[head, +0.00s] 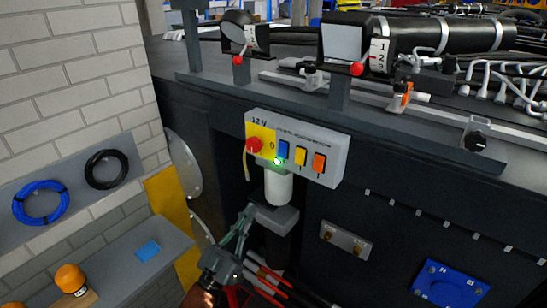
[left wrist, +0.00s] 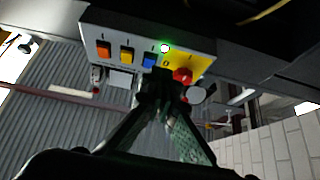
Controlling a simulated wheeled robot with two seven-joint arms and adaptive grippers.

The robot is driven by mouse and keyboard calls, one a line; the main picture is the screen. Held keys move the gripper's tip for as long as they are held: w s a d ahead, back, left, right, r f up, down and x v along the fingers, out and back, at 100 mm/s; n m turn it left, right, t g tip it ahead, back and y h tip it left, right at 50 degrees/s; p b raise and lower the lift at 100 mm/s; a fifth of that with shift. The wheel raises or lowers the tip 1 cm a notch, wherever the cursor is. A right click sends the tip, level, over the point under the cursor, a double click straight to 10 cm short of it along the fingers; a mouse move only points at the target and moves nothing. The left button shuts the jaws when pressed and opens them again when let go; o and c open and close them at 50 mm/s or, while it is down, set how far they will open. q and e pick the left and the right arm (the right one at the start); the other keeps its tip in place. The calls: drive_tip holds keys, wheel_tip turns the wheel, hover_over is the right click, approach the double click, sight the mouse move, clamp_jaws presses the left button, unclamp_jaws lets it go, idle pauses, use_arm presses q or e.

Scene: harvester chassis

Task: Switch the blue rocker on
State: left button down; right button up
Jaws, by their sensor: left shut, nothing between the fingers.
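The blue rocker (head: 283,149) sits on a grey and yellow control box (head: 335,158) marked 12 V, left of a yellow rocker (head: 300,156) and an orange rocker (head: 319,162). A green lamp (head: 278,161) glows beside its lower end. A red knob (head: 253,145) is on the box's yellow left part. My left gripper (head: 248,211) is shut and empty, below and left of the box, apart from it. In the left wrist view the box looks inverted, with the blue rocker (left wrist: 149,60) just beyond the fingertips (left wrist: 163,90). Whether the rocker is pressed cannot be told. My right gripper is not in view.
A white cylinder (head: 278,188) hangs below the box. The dark chassis ledge (head: 240,87) with red-tipped levers runs above. Red and black cables run below the gripper.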

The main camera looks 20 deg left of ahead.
sight(282, 152)
use_arm(q)
drive_tip(key=shift+t+h, duration=0.3)
drive_tip(key=shift+h, duration=0.3)
drive_tip(key=s+r, duration=0.2)
drive_tip(key=r, duration=0.1)
drive_tip(key=s+r, duration=0.1)
drive_tip(key=shift+d+r, duration=0.1)
drive_tip(key=shift+r, duration=0.15)
drive_tip(key=shift+w, duration=0.1)
drive_tip(key=x, duration=0.4)
drive_tip(key=f+x, duration=0.1)
drive_tip(key=x, duration=0.3)
drive_tip(key=w+x, duration=0.1)
drive_tip(key=x, duration=0.3)
drive_tip(key=shift+w+d+f+p, duration=0.15)
drive_tip(key=shift+d+f+p, duration=0.15)
drive_tip(key=shift+p, duration=0.1)
drive_tip(key=shift+w+d+f, duration=0.1)
drive_tip(key=shift+w, duration=0.3)
